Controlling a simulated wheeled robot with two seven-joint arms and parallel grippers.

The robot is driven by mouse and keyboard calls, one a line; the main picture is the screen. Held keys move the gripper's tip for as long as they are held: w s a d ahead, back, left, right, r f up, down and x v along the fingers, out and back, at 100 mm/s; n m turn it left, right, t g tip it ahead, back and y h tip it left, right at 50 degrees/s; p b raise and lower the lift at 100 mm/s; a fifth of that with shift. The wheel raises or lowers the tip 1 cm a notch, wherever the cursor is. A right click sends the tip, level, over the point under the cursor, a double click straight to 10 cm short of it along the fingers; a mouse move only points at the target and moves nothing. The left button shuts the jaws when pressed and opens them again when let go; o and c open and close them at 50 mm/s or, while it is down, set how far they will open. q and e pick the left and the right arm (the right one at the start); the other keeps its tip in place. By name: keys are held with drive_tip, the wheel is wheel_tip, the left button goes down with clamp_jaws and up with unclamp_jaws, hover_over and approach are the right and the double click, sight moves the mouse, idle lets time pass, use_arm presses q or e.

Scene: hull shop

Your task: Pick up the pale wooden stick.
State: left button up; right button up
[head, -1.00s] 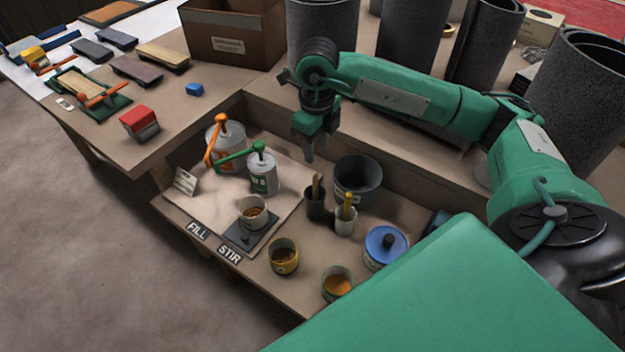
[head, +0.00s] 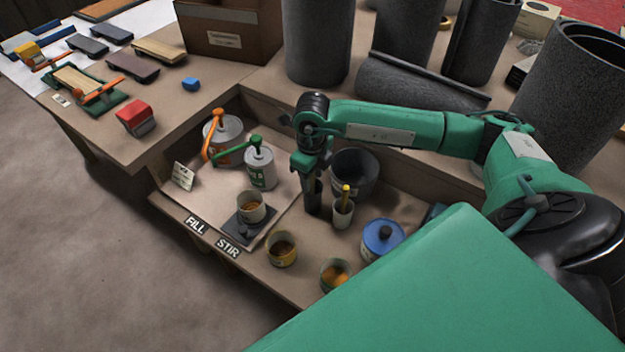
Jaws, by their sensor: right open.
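My right gripper (head: 307,178) points down over the dark cup (head: 314,202) on the lower bench. It is open, its fingers close to the cup's mouth. The wooden stick in that cup is hidden behind the gripper now, so I cannot tell whether the fingers are around it or touch it. A yellow stick (head: 345,193) stands in a pale cup (head: 343,215) just to the right. My left gripper is not in view.
A dark grey bucket (head: 367,166) stands close behind the cups. A blue-lidded tub (head: 382,238) is to the right. Pump cans (head: 260,169) and a small pot (head: 251,208) stand to the left. Open cups (head: 282,250) are in front.

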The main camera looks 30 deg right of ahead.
drive_tip(key=shift+c, duration=0.4)
clamp_jaws()
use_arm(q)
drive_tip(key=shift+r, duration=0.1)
use_arm(e)
drive_tip(key=shift+r, duration=0.1)
